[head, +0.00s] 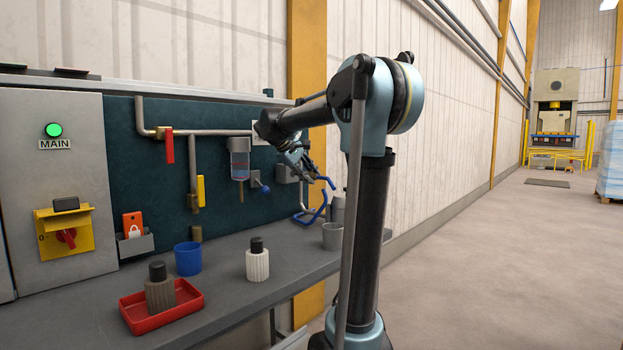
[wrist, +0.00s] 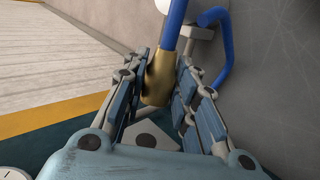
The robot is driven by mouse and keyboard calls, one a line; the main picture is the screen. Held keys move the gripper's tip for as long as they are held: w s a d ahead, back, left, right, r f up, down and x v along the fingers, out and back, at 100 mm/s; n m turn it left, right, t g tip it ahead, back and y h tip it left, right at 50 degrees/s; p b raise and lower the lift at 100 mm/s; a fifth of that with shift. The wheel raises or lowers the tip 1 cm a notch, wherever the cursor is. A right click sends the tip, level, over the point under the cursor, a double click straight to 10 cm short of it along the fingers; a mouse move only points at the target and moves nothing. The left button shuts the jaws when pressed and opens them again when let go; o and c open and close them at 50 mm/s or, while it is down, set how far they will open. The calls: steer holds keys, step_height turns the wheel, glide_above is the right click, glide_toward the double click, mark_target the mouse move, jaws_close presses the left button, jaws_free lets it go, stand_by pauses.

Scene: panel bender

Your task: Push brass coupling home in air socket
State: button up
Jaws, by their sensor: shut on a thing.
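The brass coupling (wrist: 159,76) sits between the fingers of my gripper (wrist: 160,84) in the wrist view, with the blue hose (wrist: 176,22) running from one end of it. The gripper is shut on it. In the head view my gripper (head: 306,168) is at the right part of the dark panel, beside a grey box (head: 285,174) that may carry the air socket. The blue hose (head: 322,207) hangs in a loop below it. In the wrist view a pale angular part (wrist: 148,136) shows beyond the coupling. Whether the coupling touches the socket is hidden.
A grey bench (head: 222,275) runs below the panel. On it stand a blue cup (head: 187,259), a ribbed pale container (head: 257,265), a grey cup (head: 331,237) and a red tray (head: 135,322).

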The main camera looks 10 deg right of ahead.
mark_target(327, 180)
steer(key=shift+w+a, duration=1.85)
steer(key=shift+w, duration=0.3)
steer(key=shift+w+a, duration=0.3)
steer(key=shift+w, duration=0.05)
steer(key=o, duration=1.1)
steer(key=shift+r, duration=0.1)
